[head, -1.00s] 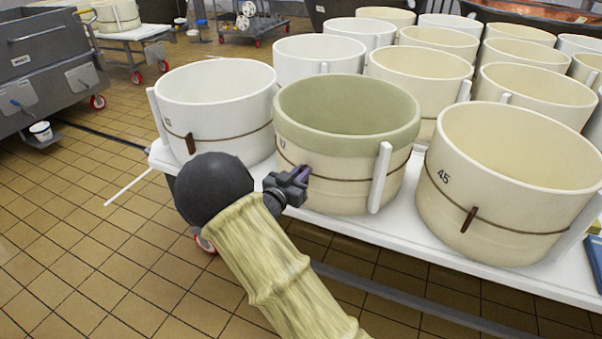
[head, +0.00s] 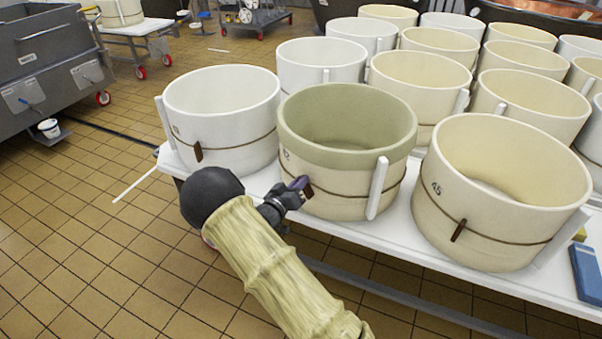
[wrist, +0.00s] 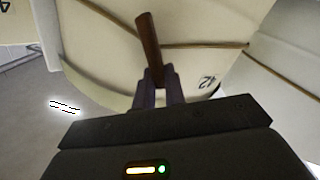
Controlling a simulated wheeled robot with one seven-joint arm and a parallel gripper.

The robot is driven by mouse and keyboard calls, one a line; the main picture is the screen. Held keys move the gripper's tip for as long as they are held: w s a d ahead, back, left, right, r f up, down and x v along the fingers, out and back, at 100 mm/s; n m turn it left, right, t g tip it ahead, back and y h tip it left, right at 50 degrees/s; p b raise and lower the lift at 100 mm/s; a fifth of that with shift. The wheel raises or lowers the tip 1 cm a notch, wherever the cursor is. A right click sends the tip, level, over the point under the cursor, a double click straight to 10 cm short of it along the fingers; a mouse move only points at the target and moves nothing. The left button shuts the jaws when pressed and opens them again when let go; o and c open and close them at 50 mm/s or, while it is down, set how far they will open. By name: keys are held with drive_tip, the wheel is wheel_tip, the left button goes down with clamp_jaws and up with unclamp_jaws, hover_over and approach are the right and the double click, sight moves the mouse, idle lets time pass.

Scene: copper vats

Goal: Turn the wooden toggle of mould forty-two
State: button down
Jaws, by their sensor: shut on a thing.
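Mould forty-two (head: 335,207) is a round cream mould with a green upper band, at the front of the white table. Its number shows upside down in the wrist view (wrist: 225,75). A brown cord runs around it. My gripper (head: 301,186) is at the mould's front left, its purple fingers shut on the wooden toggle (wrist: 148,38). In the wrist view the fingers (wrist: 161,85) close around one end of the dark brown toggle, and the other end sticks out beyond them, tilted slightly. In the head view the toggle (head: 308,191) shows only as a small brown piece.
A white mould (head: 222,97) stands to the left and mould forty-five (head: 480,215) to the right, each with its own cord and toggle. More moulds fill the white table (head: 400,225) behind. A blue block (head: 588,270) lies at the right. Tiled floor is open at the left.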

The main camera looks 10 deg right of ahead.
drive_tip(key=shift+w+a+f+n+p, duration=0.3)
drive_tip(key=shift+n+p, duration=0.65)
drive_tip(key=shift+n, duration=1.05)
drive_tip(key=shift+w+a+f+n+p, duration=0.1)
drive_tip(key=shift+f+n+p, duration=0.7)
drive_tip(key=shift+n, duration=1.2)
drive_tip(key=shift+w+a+f+n+p, duration=0.2)
drive_tip(key=shift+n+p, duration=0.95)
drive_tip(key=shift+n, duration=0.85)
drive_tip(key=shift+s, duration=0.1)
drive_tip(key=c, duration=1.5)
unclamp_jaws()
drive_tip(key=shift+o, duration=0.2)
